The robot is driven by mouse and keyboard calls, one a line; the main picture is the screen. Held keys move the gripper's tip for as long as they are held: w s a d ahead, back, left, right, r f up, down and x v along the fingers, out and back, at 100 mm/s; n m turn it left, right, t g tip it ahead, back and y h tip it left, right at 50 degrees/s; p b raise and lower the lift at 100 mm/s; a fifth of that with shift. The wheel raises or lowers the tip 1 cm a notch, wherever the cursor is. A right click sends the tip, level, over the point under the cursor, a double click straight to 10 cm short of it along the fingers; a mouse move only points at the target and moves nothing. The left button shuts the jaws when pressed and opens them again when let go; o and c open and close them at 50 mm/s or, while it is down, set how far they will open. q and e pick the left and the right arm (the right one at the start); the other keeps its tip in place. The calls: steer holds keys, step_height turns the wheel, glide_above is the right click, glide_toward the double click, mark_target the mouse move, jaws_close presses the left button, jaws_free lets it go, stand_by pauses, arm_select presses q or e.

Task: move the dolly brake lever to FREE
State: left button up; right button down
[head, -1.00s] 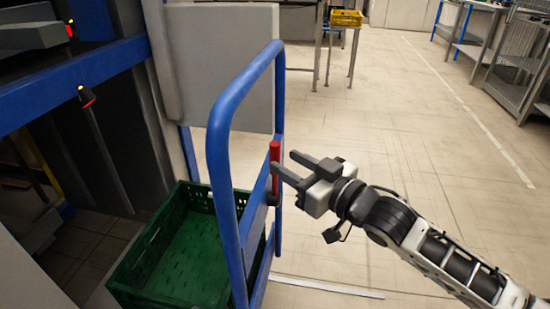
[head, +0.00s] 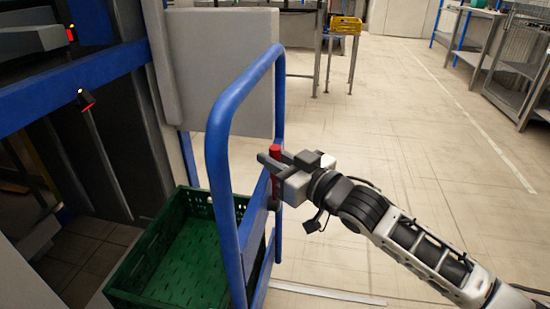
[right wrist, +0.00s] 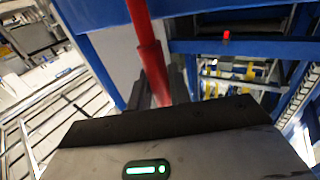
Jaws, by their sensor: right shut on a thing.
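The red brake lever (head: 275,155) stands upright on the blue dolly frame (head: 222,150), by the frame's right-hand post. My right gripper (head: 270,165) is shut on the lever, with its fingers on either side of it and the lever's top showing above them. In the right wrist view the red lever (right wrist: 154,72) runs down between the dark fingers (right wrist: 160,85). The lever's lower end is mostly hidden behind the fingers in the head view. No FREE marking can be read. My left gripper is not in view.
A green crate (head: 120,290) sits low behind the blue frame. A grey panel (head: 220,70) stands just beyond the frame. A blue-beamed rack (head: 80,85) is at the left. A yellow crate (head: 345,24) sits on a far stand. The floor (head: 420,130) at the right is open.

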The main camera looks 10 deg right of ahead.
mark_target(270, 178)
steer(key=shift+s, duration=0.1)
steer(key=s+n, duration=0.1)
steer(key=s+a+n+t+y+b, duration=0.1)
steer(key=s+f+n+y, duration=0.1)
steer(key=s+n, duration=0.1)
steer(key=shift+a+f+b, duration=0.1)
steer(key=shift+a+b, duration=0.1)
steer(key=shift+b, duration=0.1)
steer(key=shift+s+a+f+n+t+y+b, duration=0.25)
steer(key=shift+s+n+y+b, duration=0.3)
steer(key=shift+n, duration=0.25)
steer(key=shift+s+a+f+n+t+y+b, duration=0.15)
steer(key=shift+s+f+n+y+b, duration=0.15)
steer(key=shift+s+n, duration=0.45)
steer(key=c, duration=1.3)
jaws_free()
steer(key=shift+w, duration=0.1)
steer(key=shift+c, duration=0.2)
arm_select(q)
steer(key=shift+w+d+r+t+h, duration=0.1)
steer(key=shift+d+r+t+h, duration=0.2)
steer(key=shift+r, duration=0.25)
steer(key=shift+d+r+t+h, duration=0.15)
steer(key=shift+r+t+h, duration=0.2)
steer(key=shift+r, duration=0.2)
